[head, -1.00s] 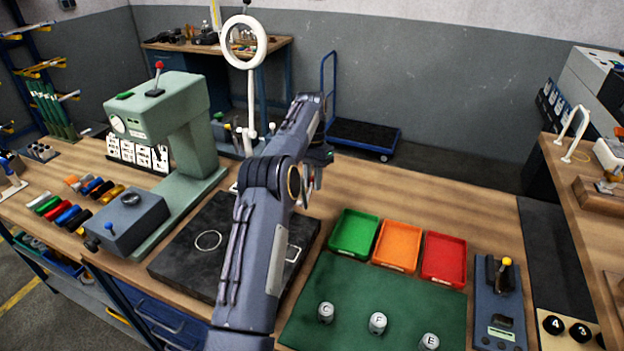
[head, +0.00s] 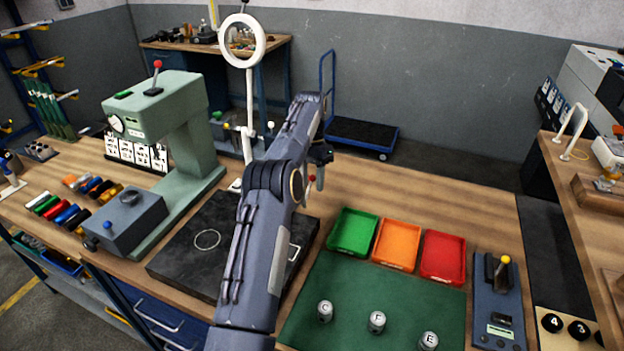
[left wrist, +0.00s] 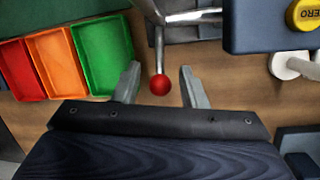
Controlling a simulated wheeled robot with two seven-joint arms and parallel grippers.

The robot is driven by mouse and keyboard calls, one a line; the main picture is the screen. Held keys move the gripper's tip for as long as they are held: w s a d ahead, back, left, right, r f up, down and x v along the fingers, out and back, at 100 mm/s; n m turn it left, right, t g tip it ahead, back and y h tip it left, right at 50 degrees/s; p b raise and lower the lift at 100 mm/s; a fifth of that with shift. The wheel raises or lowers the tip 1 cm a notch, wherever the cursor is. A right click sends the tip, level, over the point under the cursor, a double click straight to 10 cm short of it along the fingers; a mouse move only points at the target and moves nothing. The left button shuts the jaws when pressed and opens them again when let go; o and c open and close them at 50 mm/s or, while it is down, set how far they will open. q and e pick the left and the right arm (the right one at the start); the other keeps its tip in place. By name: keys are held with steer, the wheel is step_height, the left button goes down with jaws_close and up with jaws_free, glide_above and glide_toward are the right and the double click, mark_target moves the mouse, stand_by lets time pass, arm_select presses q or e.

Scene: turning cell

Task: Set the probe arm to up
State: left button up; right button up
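A red ball knob (left wrist: 160,85) on a thin metal rod shows in the left wrist view; it looks like the end of the probe arm. The rod runs up to a thicker metal bar and a grey block (left wrist: 185,32). My left gripper (left wrist: 159,72) is open, with one finger on each side of the knob and a gap visible on both sides. In the head view my left gripper (head: 319,174) is beyond the black plate, mostly behind my arm. A bit of the red knob (head: 311,178) shows beside it. My right gripper is in neither view.
A blue box with a yellow ZERO button (left wrist: 305,14) is close to the right of the knob in the wrist view. Green (head: 353,232), orange (head: 397,244) and red (head: 443,258) trays stand right of my arm. A green press (head: 165,115) stands left.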

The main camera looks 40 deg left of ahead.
arm_select(q)
steer(key=shift+w+r, duration=0.1)
steer(key=shift+r, duration=1.3)
steer(key=s+d+r+b, duration=0.7)
steer(key=s+d+r, duration=0.1)
steer(key=s+r, duration=0.2)
steer(key=shift+s+d, duration=0.2)
steer(key=shift+s, duration=0.5)
steer(key=shift+r, duration=0.1)
